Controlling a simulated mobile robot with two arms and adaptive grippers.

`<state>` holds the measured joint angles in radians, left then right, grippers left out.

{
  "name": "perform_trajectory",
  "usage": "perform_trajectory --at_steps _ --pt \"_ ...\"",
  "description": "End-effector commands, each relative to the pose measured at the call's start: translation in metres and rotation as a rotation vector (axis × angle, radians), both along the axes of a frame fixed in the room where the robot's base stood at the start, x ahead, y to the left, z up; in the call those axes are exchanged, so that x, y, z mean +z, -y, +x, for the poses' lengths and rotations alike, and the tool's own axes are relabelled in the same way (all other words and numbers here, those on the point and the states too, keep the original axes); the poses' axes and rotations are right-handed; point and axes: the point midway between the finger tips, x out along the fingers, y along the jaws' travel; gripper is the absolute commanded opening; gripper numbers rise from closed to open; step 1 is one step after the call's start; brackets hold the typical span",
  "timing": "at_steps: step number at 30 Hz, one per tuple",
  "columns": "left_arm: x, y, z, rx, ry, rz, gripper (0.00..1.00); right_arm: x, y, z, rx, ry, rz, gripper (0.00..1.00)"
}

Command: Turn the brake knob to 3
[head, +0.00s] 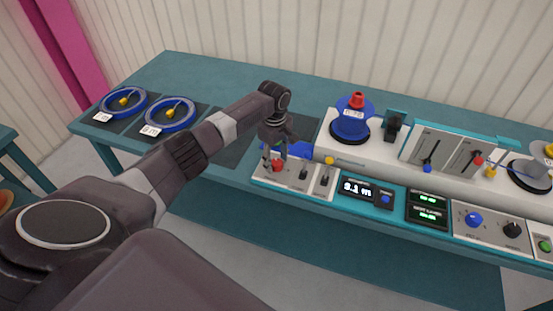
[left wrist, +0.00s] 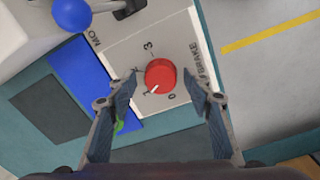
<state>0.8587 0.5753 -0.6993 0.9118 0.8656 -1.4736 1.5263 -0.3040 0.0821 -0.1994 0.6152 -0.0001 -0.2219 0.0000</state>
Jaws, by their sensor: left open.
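The brake knob (left wrist: 160,74) is round and red with a white pointer line, on a white panel lettered BRAKE. Its pointer aims to the lower left, near a mark that looks like 1. A 0 shows below the knob and a 3 above it. My left gripper (left wrist: 161,82) is open, one finger on each side of the knob, with gaps visible. In the head view my left gripper (head: 273,157) points down over the red knob (head: 278,166) at the panel's left end. My right gripper is not in view.
Two small levers (head: 304,174) stand right of the knob. A display (head: 357,189) reads about 3.1 m. A blue reel (head: 350,122) with a red top stands behind. Two blue cable rings (head: 171,116) lie at the table's left. A blue ball (left wrist: 72,14) shows in the wrist view.

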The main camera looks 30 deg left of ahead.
Motion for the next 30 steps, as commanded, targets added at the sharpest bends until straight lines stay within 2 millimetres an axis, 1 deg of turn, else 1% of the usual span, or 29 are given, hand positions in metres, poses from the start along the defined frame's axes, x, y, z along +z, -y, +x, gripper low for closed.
perform_trajectory --at_steps 1,3,6,7,18,24,30 --pt "-0.001 0.000 0.000 0.000 0.000 0.000 0.47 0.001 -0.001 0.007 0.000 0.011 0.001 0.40" --pt "-0.001 0.000 0.000 0.000 0.000 0.000 0.47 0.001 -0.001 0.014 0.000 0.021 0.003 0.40" --pt "-0.001 0.000 0.000 0.000 0.000 0.000 0.47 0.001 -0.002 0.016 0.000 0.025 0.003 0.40" --pt "-0.001 0.000 0.000 0.000 0.000 0.000 0.44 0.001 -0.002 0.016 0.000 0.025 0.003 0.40" --pt "-0.001 0.000 0.000 0.000 0.000 0.000 0.05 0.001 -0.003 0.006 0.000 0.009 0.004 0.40" --pt "0.000 0.000 0.000 -0.012 0.000 -0.001 0.05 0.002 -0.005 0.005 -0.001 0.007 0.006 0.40" --pt "0.000 0.000 0.000 -0.083 -0.001 -0.001 0.05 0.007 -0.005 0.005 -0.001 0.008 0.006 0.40"
